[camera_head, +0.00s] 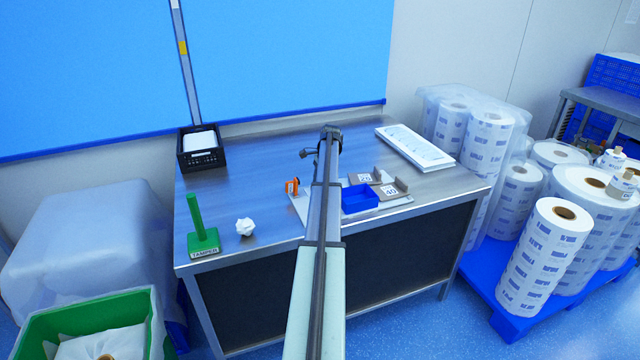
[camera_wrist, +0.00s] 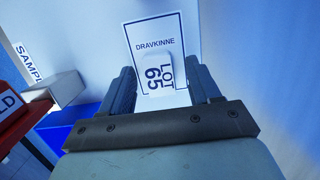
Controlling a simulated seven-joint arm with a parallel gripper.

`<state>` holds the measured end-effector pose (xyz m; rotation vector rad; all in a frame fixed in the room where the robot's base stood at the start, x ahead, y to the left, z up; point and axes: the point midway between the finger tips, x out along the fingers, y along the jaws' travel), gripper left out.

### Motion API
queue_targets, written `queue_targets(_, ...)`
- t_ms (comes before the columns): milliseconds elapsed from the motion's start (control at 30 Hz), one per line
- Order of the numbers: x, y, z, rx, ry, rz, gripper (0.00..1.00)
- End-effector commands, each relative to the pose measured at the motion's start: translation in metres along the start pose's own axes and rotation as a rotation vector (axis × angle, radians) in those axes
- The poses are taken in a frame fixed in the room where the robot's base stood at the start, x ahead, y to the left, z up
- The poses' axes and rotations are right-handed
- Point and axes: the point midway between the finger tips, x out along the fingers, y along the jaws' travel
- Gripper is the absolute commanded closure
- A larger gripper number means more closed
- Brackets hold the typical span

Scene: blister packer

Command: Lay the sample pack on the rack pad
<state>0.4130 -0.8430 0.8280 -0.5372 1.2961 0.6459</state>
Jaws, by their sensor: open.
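In the wrist view my gripper (camera_wrist: 162,78) is open, with its two dark fingers apart. Beyond and between the fingers is a white card-like face (camera_wrist: 150,33) with a dark border and the word DRAVKINNE. At the left edge is a white sign (camera_wrist: 27,62) whose visible letters read SAMPL, near a pale block (camera_wrist: 66,87). I cannot make out a rack pad for certain.
My arm crosses the middle.

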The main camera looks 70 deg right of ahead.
Motion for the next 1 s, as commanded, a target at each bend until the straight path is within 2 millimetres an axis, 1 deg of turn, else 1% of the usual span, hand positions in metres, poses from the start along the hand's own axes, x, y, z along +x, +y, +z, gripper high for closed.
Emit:
queue_targets(33, 0.000, 0.000, 0.000, 0.000, 0.000, 0.000, 0.35)
queue_targets(300, 0.000, 0.000, 0.000, 0.000, 0.000, 0.000, 0.09)
queue_targets(333, 0.000, 0.000, 0.000, 0.000, 0.000, 0.000, 0.08)
queue_targets(667, -0.002, 0.000, 0.000, 0.000, 0.000, 0.000, 0.08)
queue_targets(1000, -0.016, 0.000, 0.000, 0.000, 0.000, -0.001, 0.08)
